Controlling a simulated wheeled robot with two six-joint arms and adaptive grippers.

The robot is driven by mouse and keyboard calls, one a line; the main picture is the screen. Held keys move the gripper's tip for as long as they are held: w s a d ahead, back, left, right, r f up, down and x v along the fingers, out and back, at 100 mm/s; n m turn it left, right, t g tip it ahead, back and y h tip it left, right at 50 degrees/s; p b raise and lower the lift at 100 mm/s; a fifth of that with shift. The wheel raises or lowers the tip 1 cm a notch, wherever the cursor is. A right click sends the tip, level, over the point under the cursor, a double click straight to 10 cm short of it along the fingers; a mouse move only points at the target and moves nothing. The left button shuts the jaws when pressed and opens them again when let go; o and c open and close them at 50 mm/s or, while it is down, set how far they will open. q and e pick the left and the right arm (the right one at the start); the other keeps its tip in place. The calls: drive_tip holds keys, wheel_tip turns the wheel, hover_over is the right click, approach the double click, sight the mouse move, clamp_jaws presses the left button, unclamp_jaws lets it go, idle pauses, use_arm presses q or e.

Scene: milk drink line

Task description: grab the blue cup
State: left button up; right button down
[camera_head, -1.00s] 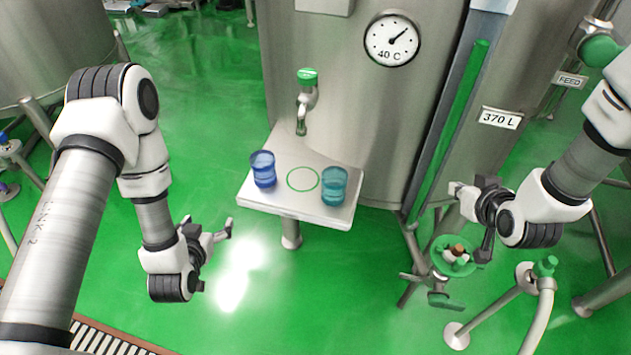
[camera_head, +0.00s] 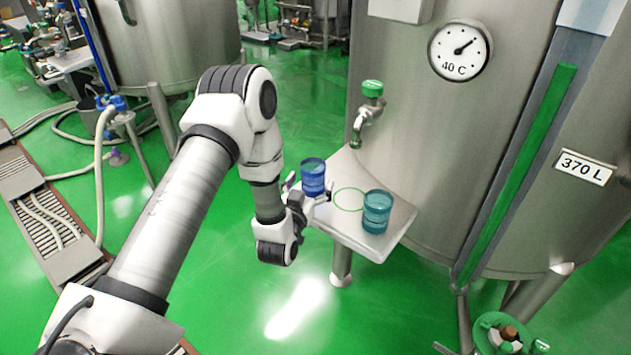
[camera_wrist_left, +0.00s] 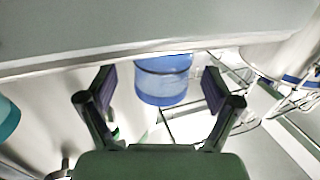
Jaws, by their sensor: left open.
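The blue cup (camera_head: 313,172) stands upright on the left part of a small metal shelf (camera_head: 385,247) below a tap. My left gripper (camera_head: 307,193) is at the left front of the blue cup, its fingers spread. In the left wrist view, the blue cup (camera_wrist_left: 163,88) shows between and beyond the two open fingers (camera_wrist_left: 158,78). The fingers do not appear to touch it. My right gripper is not in the head view.
A teal cup (camera_head: 377,212) stands on the same shelf, to the right of a green ring mark (camera_head: 350,199). The tap (camera_head: 366,117) hangs from the large tank (camera_head: 420,130) behind the shelf. Green floor lies open in front.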

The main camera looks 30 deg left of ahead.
sight(309, 183)
use_arm(q)
drive_tip(key=x, duration=0.3)
drive_tip(key=shift+a+f, duration=0.15)
drive_tip(key=shift+a, duration=0.05)
drive_tip(key=c, duration=1.1)
drive_tip(key=shift+d, duration=0.1)
